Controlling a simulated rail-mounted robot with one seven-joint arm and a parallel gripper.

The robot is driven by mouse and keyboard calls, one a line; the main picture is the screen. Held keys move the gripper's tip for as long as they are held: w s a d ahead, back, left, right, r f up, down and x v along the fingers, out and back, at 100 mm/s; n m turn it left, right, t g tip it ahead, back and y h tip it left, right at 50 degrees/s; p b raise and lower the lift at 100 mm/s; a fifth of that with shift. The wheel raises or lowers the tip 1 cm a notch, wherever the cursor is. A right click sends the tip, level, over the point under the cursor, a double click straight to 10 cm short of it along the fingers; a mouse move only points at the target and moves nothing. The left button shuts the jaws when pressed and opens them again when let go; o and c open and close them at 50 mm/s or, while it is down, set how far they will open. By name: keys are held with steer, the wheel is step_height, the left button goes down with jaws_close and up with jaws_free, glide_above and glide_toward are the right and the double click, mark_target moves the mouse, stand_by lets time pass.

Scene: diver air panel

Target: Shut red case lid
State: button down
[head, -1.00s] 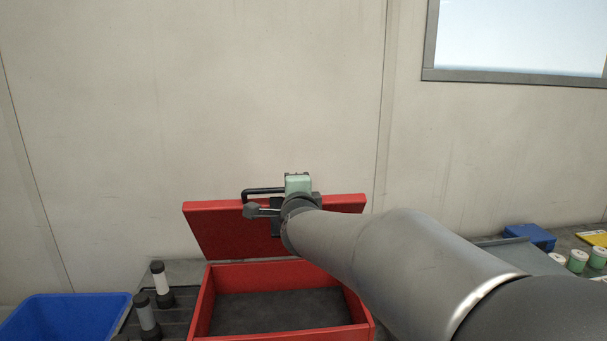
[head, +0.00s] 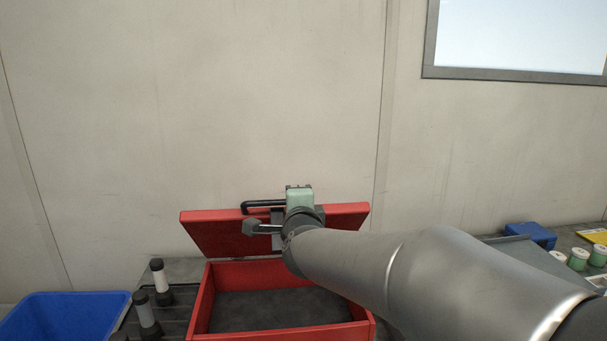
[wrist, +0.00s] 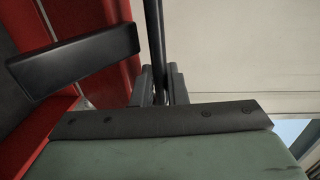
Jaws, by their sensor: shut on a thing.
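The red case (head: 200,318) stands open on the bench, with a dark, empty-looking floor inside. Its red lid (head: 222,233) is raised at the back and tilted, hinged side down. A black bar handle (head: 264,204) runs along the lid's top edge. My gripper (wrist: 163,88) is shut on the handle, which also shows in the wrist view as a dark bar (wrist: 154,40) running up from between the fingers. In the head view my wrist hides the grip and part of the lid.
A blue bin (head: 65,318) stands left of the case, with black-and-white cylinders (head: 162,282) between them. At right are a blue block (head: 530,235), white-and-green jars (head: 578,259) and a yellow item (head: 593,237). A wall stands behind the lid.

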mark_target(278, 246)
steer(key=shift+s+d+f+b, duration=0.2)
steer(key=shift+s+f+b, duration=0.4)
steer(key=shift+s+f, duration=0.7)
steer(key=shift+r, duration=0.1)
steer(key=shift+s, duration=0.1)
steer(key=s+f+b, duration=0.2)
steer(key=s+f, duration=0.1)
steer(key=shift+s+d+f+b, duration=0.2)
steer(key=shift+f+b, duration=0.1)
steer(key=shift+b, duration=0.1)
steer(key=c, duration=1.5)
jaws_free()
steer(key=shift+r, duration=0.1)
